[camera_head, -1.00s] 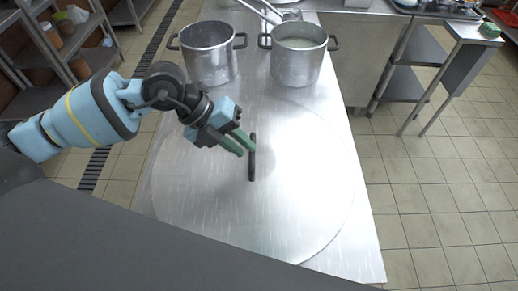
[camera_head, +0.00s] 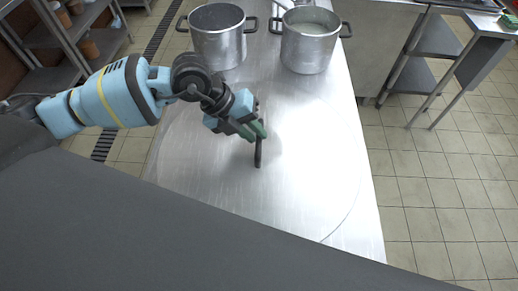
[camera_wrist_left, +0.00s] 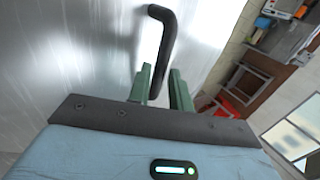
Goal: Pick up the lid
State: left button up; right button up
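The lid (camera_head: 300,190) is a large, round, shiny metal disc lying flat on the steel table, with a black bar handle (camera_head: 258,156) near its middle. In the left wrist view the handle (camera_wrist_left: 166,42) runs down between the two green fingers. My left gripper (camera_head: 253,131) is at the far end of the handle, with its fingers on either side of it. The fingers look apart, with a small gap showing beside the handle. My right gripper is not in view.
Two metal stockpots stand behind the lid: the left pot (camera_head: 220,45) and the right pot (camera_head: 308,50), which holds pale congee. The steel table (camera_head: 340,120) is otherwise clear around the lid. Shelves (camera_head: 75,40) stand at the left, and open tiled floor lies to the right.

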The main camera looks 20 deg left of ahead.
pick_arm(q)
jog(key=shift+x, duration=1.4)
jog(key=shift+c, duration=0.3)
grip_shut()
jog(key=shift+w, duration=0.1)
notch_tip(320, 180, up, 10)
jog(key=shift+r, duration=0.1)
